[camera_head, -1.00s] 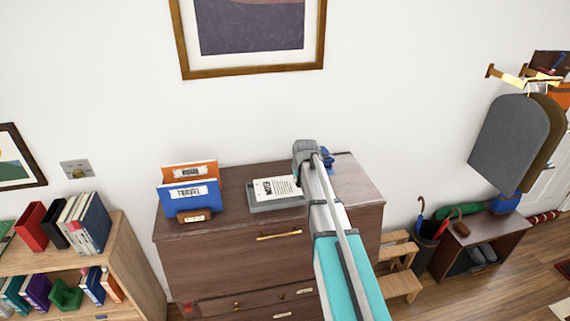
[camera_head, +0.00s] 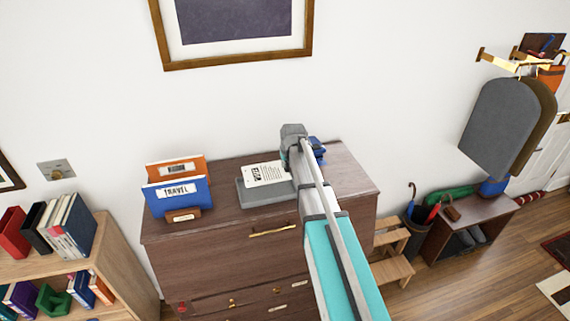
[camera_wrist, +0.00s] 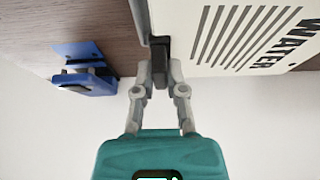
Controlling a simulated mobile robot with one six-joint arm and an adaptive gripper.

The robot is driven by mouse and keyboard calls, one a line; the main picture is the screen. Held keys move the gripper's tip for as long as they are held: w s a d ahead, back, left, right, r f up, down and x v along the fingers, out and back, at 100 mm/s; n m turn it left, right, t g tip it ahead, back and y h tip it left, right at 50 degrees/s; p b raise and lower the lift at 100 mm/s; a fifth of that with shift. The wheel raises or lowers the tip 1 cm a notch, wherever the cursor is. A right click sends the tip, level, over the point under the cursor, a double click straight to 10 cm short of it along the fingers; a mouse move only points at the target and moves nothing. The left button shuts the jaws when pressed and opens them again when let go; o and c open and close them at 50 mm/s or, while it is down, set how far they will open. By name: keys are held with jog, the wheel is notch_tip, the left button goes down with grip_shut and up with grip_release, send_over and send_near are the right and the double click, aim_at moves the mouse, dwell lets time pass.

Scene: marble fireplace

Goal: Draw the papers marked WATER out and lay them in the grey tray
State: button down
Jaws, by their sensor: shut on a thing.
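A white paper marked WATER (camera_wrist: 235,35) shows at the upper right of the wrist view. In the head view the paper (camera_head: 264,173) lies at or just above the grey tray (camera_head: 266,194) on the dresser; I cannot tell if it touches. My gripper (camera_wrist: 160,58) is shut on the paper's edge. In the head view my gripper (camera_head: 293,140) is at the tray's right side, its fingertips hidden behind my arm. A blue folder labelled TRAVEL (camera_head: 178,194) and an orange folder (camera_head: 176,168) stand in a wooden holder (camera_head: 183,215) left of the tray.
A blue desk object (camera_wrist: 85,78) is left of my gripper in the wrist view, on the dresser top (camera_head: 345,175). A bookshelf (camera_head: 115,255) stands left of the dresser and a wooden step stool (camera_head: 392,255) stands right. The dresser's right end has free room.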

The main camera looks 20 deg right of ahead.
aim_at(285, 183)
jog(key=shift+f, duration=0.15)
jog(key=shift+f+b, duration=3.85)
jog(key=shift+b, duration=0.05)
jog(key=c, duration=0.6)
grip_release()
jog(key=shift+r+p, duration=4)
jog(key=shift+r, duration=0.05)
